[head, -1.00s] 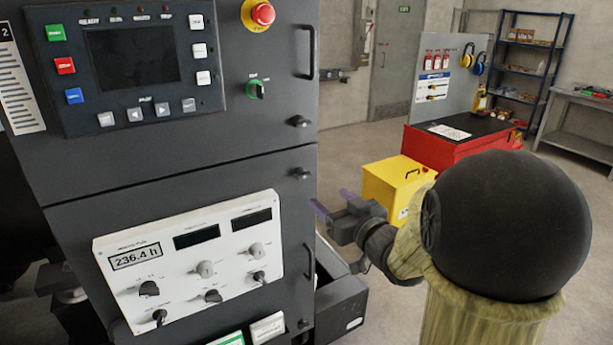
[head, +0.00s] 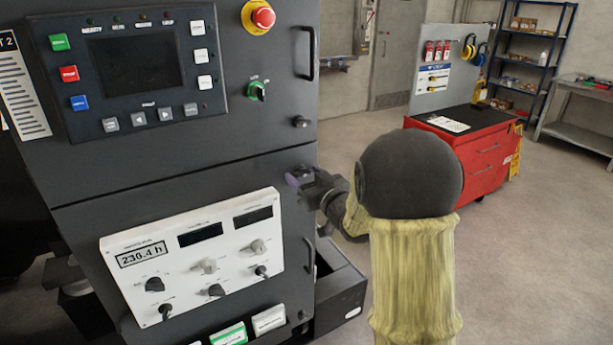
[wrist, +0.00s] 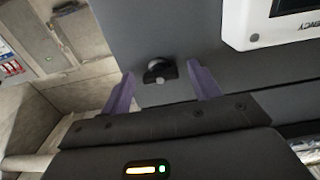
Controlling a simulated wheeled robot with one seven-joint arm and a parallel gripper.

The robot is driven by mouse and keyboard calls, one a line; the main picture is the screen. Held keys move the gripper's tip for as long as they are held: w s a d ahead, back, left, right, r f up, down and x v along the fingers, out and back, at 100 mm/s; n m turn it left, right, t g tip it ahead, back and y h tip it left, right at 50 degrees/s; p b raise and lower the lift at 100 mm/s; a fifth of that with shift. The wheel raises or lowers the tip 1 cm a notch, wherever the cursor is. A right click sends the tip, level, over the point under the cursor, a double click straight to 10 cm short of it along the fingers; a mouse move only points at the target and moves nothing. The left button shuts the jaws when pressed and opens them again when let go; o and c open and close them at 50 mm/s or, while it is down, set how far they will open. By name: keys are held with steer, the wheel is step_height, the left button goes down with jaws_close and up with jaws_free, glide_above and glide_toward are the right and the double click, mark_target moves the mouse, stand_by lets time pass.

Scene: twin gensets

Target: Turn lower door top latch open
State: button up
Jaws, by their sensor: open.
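The lower door (head: 130,212) of the dark grey genset cabinet is shut and carries a white panel (head: 135,285). Its top latch (wrist: 160,71), a small black base with a rounded grey knob, shows in the wrist view between the two purple fingers. My gripper (head: 297,176) is open at the upper right corner of this door. The fingers stand either side of the latch with visible gaps, so they are apart from it sideways. In the head view my gripper covers the latch.
The upper door has its own latch (head: 300,121), a handle (head: 305,52), a green selector switch (head: 257,91) and a red emergency stop (head: 262,16). A lower door handle (head: 309,254) is below my gripper. A red tool cart (head: 478,158) stands behind, with open floor around it.

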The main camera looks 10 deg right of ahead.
steer(key=c, duration=1)
steer(key=shift+f+n+b, duration=0.1)
steer(key=shift+n+b, duration=0.2)
steer(key=shift+b, duration=0.2)
steer(key=n+b, duration=0.3)
steer(key=b, duration=0.2)
steer(key=shift+f, duration=0.2)
steer(key=n+b, duration=0.5)
steer(key=b, duration=0.1)
steer(key=shift+b, duration=0.4)
steer(key=n+b, duration=0.5)
steer(key=shift+n+b, duration=0.3)
steer(key=shift+n, duration=0.1)
steer(key=shift+r+n+b, duration=0.2)
steer(key=shift+n+b, duration=1.15)
steer(key=shift+n, duration=0.45)
